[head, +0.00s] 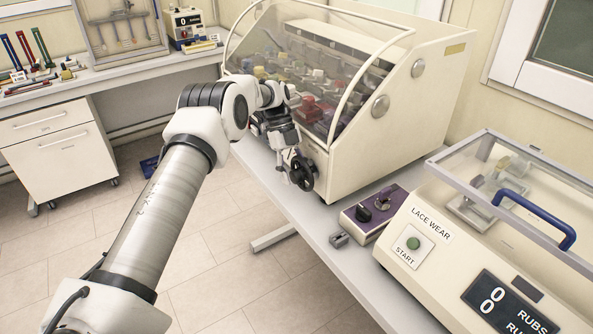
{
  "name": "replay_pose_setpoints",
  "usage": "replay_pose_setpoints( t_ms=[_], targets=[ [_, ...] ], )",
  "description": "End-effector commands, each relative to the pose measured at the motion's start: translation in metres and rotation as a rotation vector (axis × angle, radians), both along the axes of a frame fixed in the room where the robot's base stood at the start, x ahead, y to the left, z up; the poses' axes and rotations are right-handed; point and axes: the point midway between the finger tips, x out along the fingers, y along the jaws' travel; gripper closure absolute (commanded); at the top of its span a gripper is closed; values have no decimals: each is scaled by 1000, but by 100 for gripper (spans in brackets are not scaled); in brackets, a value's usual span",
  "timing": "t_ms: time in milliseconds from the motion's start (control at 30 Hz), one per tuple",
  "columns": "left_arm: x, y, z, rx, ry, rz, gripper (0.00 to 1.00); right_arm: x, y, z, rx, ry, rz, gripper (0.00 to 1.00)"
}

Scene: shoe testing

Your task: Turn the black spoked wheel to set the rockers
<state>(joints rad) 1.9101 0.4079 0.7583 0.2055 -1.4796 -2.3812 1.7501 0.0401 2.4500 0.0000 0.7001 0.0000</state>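The black spoked wheel (302,175) shows at the lower front corner of the large cream machine (370,150) with the clear curved cover. My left arm reaches in from the lower left, and its gripper (294,160) is right at the wheel, overlapping its upper left part. Whether the fingers touch the wheel or grip its rim is too small to tell. Behind the clear cover are rows of small coloured parts (310,108), partly hidden by my arm and by reflections. My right gripper is not in view.
A purple box with black knobs (378,212) and a small grey block (340,240) sit on the bench right of the wheel. The cream lace wear tester (430,235), with a clear lid and blue handle, stands farther right. The floor at left is largely clear.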

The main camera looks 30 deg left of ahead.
Motion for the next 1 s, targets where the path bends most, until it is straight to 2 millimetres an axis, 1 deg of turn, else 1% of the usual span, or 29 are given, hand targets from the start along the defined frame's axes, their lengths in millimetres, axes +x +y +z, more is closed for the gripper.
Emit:
replay_pose_setpoints(
  t_ms=[533, 667, 800, 1000],
  targets=[
    [4, 1, 7, 1, -13, 3, 46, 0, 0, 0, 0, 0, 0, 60],
    [8, 9, 23, 2, -17, 4, 46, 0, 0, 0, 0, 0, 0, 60],
    [13, 23, 50, 3, -16, 4, 46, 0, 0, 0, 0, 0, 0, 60],
    [16, 30, 66, 2, -13, 3, 46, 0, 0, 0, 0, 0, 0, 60]
  ],
)
